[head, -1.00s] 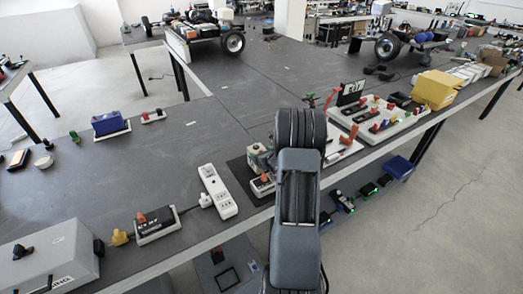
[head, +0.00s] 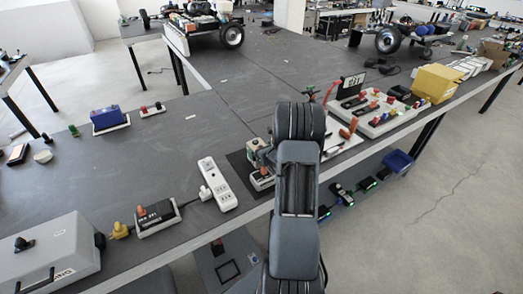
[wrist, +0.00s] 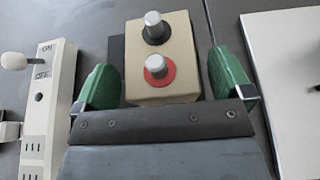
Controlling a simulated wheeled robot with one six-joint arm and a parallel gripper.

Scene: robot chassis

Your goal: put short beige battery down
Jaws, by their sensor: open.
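The short beige battery (wrist: 178,80) shows in the wrist view, upright, with two pale terminals on top, one in a black ring and one in a red ring. My gripper (wrist: 162,72) is open, with one green finger on each side of the battery and a narrow gap visible at the right finger. In the head view the battery (head: 255,148) is small and partly hidden behind my arm, at the near edge of the grey table (head: 150,178). Its underside is hidden.
A white power strip (head: 216,183) lies left of the battery, and a white panel (wrist: 285,85) lies to the right. A black-and-orange device (head: 157,217) and a grey case (head: 45,262) stand further left. The table's middle is clear.

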